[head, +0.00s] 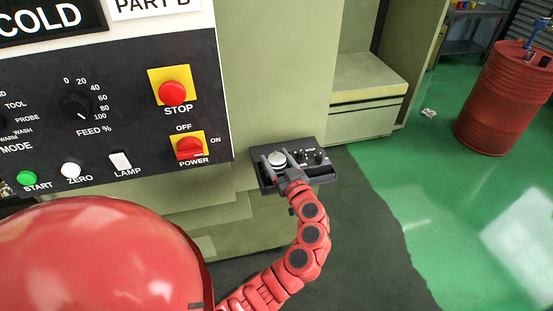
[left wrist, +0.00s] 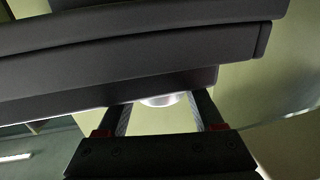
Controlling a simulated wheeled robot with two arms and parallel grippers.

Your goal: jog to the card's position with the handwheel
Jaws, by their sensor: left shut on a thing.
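The silver handwheel (head: 277,158) sits on a small dark pendant tray (head: 322,175) fixed at the lower right of the machine. My left gripper (head: 279,162) reaches it from below, shut on the handwheel with one finger on each side. In the left wrist view, the wheel's bright rim (left wrist: 160,99) shows between the two fingers (left wrist: 162,118), under the dark tray. A white card reading "PART B" (head: 155,5) is cut off at the top of the head view. No position number is readable on it. My right gripper is not in view.
Small black knobs (head: 310,155) stand right of the handwheel on the tray. The black control panel (head: 120,120) carries a red STOP button (head: 172,93), a POWER switch (head: 189,147) and a FEED dial (head: 77,106). A red drum (head: 505,100) stands on the open green floor at right.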

